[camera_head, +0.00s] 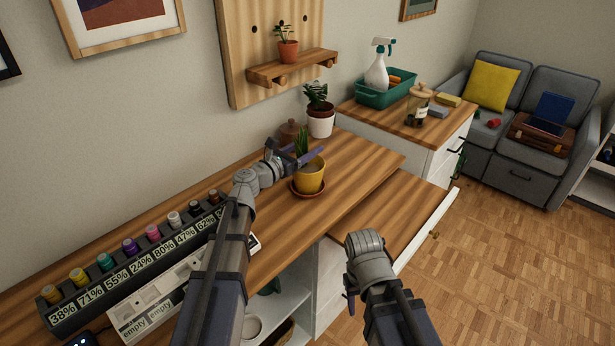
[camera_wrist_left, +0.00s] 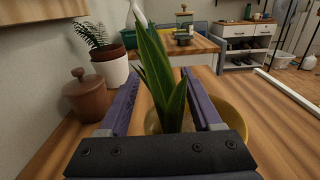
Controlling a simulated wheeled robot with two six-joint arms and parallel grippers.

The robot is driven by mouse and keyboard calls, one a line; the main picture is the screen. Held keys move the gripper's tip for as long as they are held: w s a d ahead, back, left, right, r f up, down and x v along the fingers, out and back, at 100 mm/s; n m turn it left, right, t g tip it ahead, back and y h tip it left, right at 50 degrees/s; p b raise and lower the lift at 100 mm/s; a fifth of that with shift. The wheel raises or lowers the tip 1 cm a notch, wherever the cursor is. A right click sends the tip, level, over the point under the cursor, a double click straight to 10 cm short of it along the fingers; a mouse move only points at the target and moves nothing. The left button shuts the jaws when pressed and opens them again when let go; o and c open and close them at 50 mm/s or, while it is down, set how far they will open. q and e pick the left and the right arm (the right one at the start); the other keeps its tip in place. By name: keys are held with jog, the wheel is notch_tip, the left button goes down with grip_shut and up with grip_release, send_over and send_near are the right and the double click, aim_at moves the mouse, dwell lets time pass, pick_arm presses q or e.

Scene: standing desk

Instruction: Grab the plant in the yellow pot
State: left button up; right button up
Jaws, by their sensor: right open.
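The plant (camera_head: 302,142) has upright green leaves and stands in a yellow pot (camera_head: 310,178) on a terracotta saucer (camera_head: 307,188) on the desk. My left gripper (camera_head: 290,152) is at the plant, just above the pot's rim. In the left wrist view its two purple fingers stand apart on either side of the leaves (camera_wrist_left: 165,85), with the yellow pot (camera_wrist_left: 240,122) partly hidden below them. I cannot tell whether a finger touches a leaf. My right gripper (camera_head: 350,297) is open and empty, low in front of the desk, its fingers mostly hidden by the wrist.
A brown lidded jar (camera_head: 291,133) and a white-potted plant (camera_head: 321,120) stand behind the yellow pot. Another potted plant (camera_head: 288,48) sits on a wall shelf (camera_head: 290,67). The desk right of the pot is clear.

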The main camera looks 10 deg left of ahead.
pick_arm(q)
grip_shut()
dwell(0.3)
dwell(0.8)
